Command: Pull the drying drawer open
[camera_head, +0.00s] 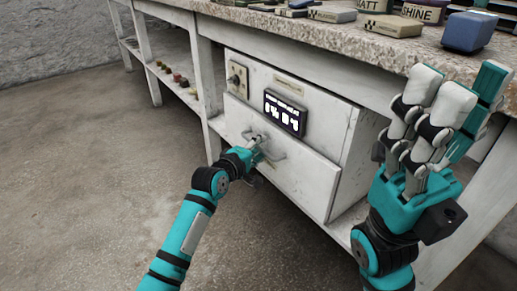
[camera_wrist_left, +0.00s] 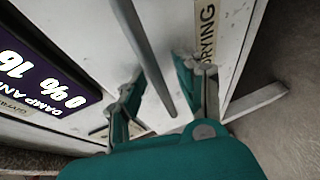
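The white drying drawer (camera_head: 300,173) is set in a cabinet under the workbench; its front looks about flush with the cabinet. Its metal bar handle (camera_head: 272,155) also shows in the left wrist view (camera_wrist_left: 147,55), where a label reading "DRYING" (camera_wrist_left: 207,30) is on the drawer front. My left gripper (camera_head: 257,146) is at the handle. In the left wrist view its fingers (camera_wrist_left: 160,95) are apart, with the bar running between them and gaps visible on both sides. My right gripper (camera_head: 445,85) is raised at the right, its fingers apart and empty.
A dark display (camera_head: 285,112) is on the cabinet front above the handle, beside a switch panel (camera_head: 237,79). The stone worktop (camera_head: 300,30) carries several boxes and a blue block (camera_head: 468,31). Small items lie on a low shelf (camera_head: 187,92). The floor in front is clear.

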